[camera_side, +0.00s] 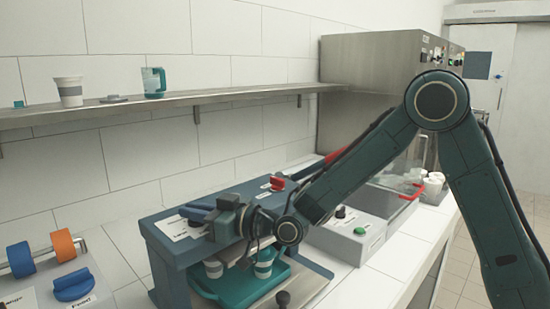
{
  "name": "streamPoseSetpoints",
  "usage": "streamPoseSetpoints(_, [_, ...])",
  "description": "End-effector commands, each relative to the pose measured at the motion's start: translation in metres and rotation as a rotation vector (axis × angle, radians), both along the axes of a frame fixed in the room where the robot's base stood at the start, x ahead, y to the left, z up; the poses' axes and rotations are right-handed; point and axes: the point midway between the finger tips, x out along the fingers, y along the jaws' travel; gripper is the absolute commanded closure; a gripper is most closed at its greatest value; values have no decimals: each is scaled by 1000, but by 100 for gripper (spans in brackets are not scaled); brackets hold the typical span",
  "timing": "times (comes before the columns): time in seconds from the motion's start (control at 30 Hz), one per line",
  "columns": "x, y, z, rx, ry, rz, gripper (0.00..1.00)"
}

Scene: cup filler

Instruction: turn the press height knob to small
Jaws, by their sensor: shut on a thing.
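The press machine (165,247) is a blue-grey bench unit with labels on its top. A dark blue knob (196,213), which I take to be the press height knob, sits on its top left by a white label. My gripper (213,219) reaches in from the right and is shut on this knob. The fingertips are small and partly merge with the knob. The label's words and the knob's setting are too small to read.
A red knob (278,183) sits farther right on the machine. Below, a teal tray (221,292) holds two cups (263,265). Blue (20,260) and orange (63,244) rolls stand at left. A shelf (240,95) runs along the wall above.

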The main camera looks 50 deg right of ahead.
Motion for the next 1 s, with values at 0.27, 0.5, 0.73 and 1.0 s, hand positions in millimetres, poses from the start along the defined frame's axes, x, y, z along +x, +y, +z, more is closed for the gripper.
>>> streamPoseSetpoints(0.27, [-1, 0, -3, -4, 4, -43, 100])
streamPoseSetpoints(0.5, [-1, 0, -2, -2, 1, -49, 100])
streamPoseSetpoints(0.73, [-2, -1, -2, -2, 0, -49, 71])
streamPoseSetpoints(1.0, [-1, -1, 0, 1, -4, -49, 67])
